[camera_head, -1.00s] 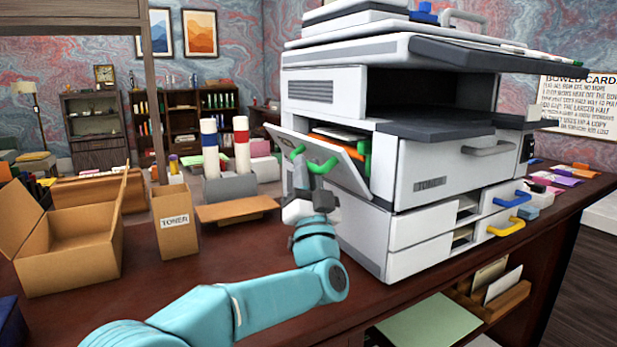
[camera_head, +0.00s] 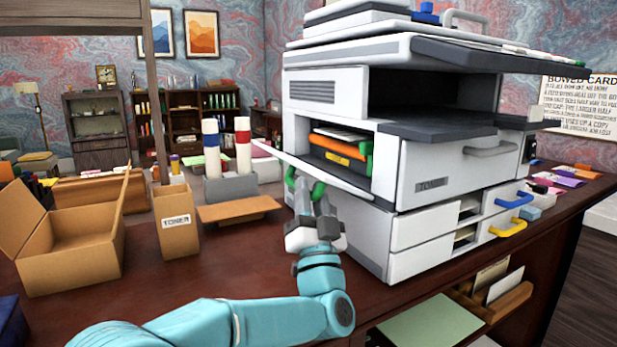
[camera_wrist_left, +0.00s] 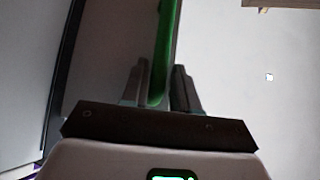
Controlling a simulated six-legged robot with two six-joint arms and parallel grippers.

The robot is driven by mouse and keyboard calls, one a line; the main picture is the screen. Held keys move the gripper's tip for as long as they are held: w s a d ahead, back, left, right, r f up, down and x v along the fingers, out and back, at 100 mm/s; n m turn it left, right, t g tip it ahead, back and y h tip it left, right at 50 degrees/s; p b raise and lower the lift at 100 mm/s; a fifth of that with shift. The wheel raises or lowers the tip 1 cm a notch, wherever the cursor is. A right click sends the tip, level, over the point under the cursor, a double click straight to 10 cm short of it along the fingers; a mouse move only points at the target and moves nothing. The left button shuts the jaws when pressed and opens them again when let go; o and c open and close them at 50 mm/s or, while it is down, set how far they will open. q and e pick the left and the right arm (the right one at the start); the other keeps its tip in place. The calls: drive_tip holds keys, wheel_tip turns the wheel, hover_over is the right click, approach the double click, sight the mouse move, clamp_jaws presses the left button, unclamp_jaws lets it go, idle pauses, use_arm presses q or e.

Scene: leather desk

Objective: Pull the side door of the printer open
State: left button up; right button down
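The printer (camera_head: 420,165) stands on the desk. Its side door (camera_head: 340,181) is swung down on its left side and lies nearly flat, hinged along its lower edge. The opening above it shows orange and green parts (camera_head: 340,146) inside. The door's green handle (camera_head: 290,178) is under its outer edge. My left gripper (camera_head: 305,190) is below the door at this handle. In the left wrist view, the green handle (camera_wrist_left: 164,50) runs between the two fingers (camera_wrist_left: 161,88), which appear closed around it. My right gripper is not in view.
A toner box (camera_head: 176,220), an open cardboard box (camera_head: 70,240) and a small brown stand (camera_head: 238,208) are left of the printer.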

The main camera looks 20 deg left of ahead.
use_arm(q)
drive_tip(key=shift+s+d+f, duration=0.3)
drive_tip(key=shift+s+f, duration=0.1)
drive_tip(key=shift+f, duration=0.15)
drive_tip(key=shift+s+d+f+y, duration=0.25)
drive_tip(key=shift+s+f+y, duration=0.05)
drive_tip(key=shift+s, duration=0.15)
